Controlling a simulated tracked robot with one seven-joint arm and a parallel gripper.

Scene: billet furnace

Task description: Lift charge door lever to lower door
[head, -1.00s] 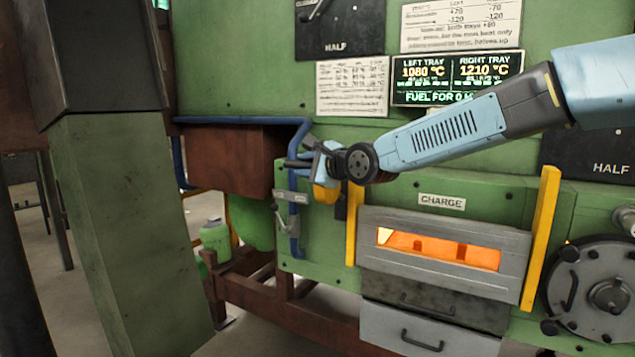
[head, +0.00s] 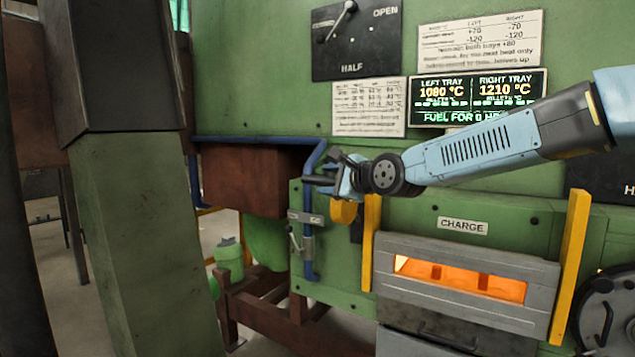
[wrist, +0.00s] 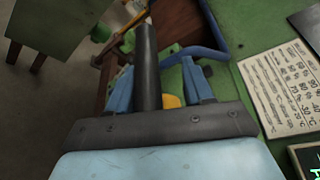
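The charge door (head: 465,308) is a grey slab between two yellow uprights, with an orange-glowing slot, below the CHARGE label (head: 463,227). My gripper (head: 330,182) is at the furnace front, left of and above the door. In the wrist view a dark round bar, apparently the lever handle (wrist: 147,70), runs between my two blue fingers (wrist: 160,88). The fingers stand apart, with a visible gap on the bar's right side; contact on its left is unclear. A yellow rounded part (head: 343,212) shows just below the gripper. The lever's mounting is mostly hidden by my gripper.
A blue pipe (head: 309,245) runs close left of the gripper, beside a brown box (head: 250,180). A green column (head: 140,230) stands at left. A dark HALF/OPEN dial plate (head: 357,40) and the temperature display (head: 478,98) are above my arm.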

